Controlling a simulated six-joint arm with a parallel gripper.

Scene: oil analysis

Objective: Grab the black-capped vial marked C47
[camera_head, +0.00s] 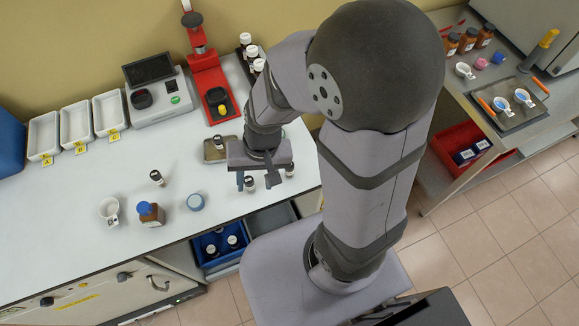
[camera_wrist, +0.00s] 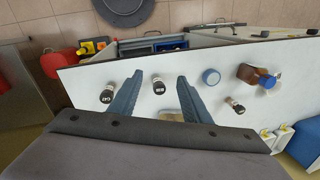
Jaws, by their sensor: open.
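Three small black-capped vials with white labels stand on the white bench. One vial (camera_wrist: 158,88) appears between my gripper's fingertips in the wrist view; it also shows in the head view (camera_head: 249,184). A second vial (camera_wrist: 107,93) stands outside the fingers, to the left in the wrist view. A third vial (camera_wrist: 235,105) is to the right; it also shows in the head view (camera_head: 157,177). The labels are too small to read surely, so I cannot tell which is C47. My gripper (camera_wrist: 160,79) is open and empty, pointing down over the bench (camera_head: 258,182).
A red stand (camera_head: 208,75) is at the back. Open drawers (camera_head: 221,246) are below the bench's front edge.

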